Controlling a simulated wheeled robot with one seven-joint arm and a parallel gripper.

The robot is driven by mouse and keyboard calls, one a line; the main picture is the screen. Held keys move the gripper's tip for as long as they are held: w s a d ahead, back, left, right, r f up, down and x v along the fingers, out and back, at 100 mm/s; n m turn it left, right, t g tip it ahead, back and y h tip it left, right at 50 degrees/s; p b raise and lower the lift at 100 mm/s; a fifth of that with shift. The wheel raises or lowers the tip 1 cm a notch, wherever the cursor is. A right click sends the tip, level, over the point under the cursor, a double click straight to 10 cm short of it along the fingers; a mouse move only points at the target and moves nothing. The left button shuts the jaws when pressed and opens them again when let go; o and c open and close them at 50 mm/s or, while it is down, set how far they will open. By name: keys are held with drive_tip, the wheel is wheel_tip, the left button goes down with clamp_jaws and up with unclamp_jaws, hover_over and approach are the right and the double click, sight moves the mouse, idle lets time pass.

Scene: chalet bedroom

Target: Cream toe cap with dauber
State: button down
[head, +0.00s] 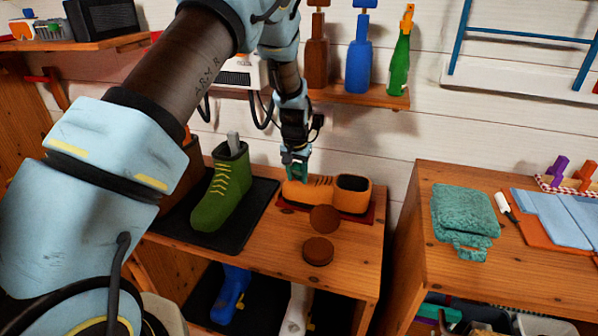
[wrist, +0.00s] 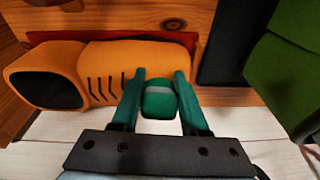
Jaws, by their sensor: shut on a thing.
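My gripper (head: 297,168) is shut on a small green dauber with a grey band (wrist: 159,99), held between its two teal fingers. The orange shoe (head: 352,194) lies on a thin red mat (head: 368,212) on the wooden bench, with its toe cap (head: 294,192) to the left. My gripper is over the toe end. In the wrist view the shoe (wrist: 110,62) has its dark opening at left and its toe at right. The dauber overlaps the toe side; I cannot tell whether it touches. Two brown round pieces, one (head: 324,218) behind the other (head: 318,250), are in front of the shoe.
A green boot (head: 222,190) stands on a black mat (head: 262,197) to the left. Bottles, including a blue one (head: 359,68), stand on the wall shelf above. A second wooden unit (head: 455,258) at right bears a teal towel (head: 462,211). A gap separates it from the bench.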

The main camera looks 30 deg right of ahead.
drive_tip(key=shift+w+d+f+b, duration=0.15)
drive_tip(key=shift+w+d+b, duration=0.25)
drive_tip(key=shift+w+d, duration=0.65)
drive_tip(key=shift+d, duration=0.15)
drive_tip(key=s+a, duration=0.5)
drive_tip(key=shift+w+d, duration=2.3)
drive_tip(key=shift+d, duration=0.25)
idle(0.3)
